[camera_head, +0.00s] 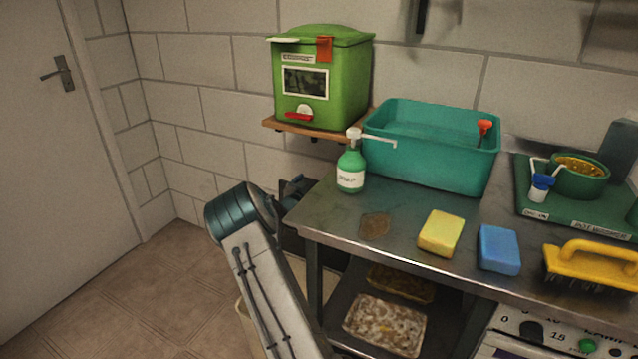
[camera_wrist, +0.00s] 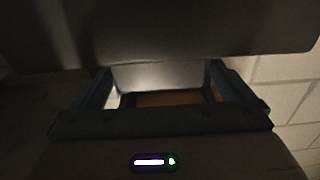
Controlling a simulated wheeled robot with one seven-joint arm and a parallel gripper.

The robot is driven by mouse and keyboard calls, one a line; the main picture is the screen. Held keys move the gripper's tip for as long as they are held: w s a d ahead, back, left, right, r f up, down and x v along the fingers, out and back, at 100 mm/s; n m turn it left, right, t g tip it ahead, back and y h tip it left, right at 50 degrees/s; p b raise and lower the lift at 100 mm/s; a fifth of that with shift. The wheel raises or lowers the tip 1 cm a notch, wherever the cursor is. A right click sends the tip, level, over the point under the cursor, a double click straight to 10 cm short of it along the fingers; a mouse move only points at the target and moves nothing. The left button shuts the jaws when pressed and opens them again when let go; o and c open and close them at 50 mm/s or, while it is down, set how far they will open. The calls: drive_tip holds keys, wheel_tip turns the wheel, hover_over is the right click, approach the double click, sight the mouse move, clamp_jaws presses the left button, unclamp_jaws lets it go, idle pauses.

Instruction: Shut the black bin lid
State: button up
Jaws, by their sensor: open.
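A dark panel, which looks like the raised black bin lid (camera_wrist: 160,30), fills the top of the wrist view. My gripper (camera_wrist: 160,78) is open below it, its two fingers apart with nothing held between them. I cannot tell whether the fingers touch the lid. A pale surface and a brownish area show between the fingers. In the head view my arm hides most of the bin; a cream edge of the bin (camera_head: 243,322) shows low beside the arm. A dark patch of what seems the lid (camera_head: 294,245) shows right of my arm, beside the table.
A steel table (camera_head: 330,222) stands right of my arm, bearing a soap bottle (camera_head: 350,172), a teal basin (camera_head: 430,160), a yellow sponge (camera_head: 441,233) and a blue sponge (camera_head: 499,249). A green box (camera_head: 345,95) sits on a wall shelf. Tiled floor (camera_head: 150,290) at left is clear.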

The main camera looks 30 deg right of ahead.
drive_tip(key=shift+x, duration=1.3)
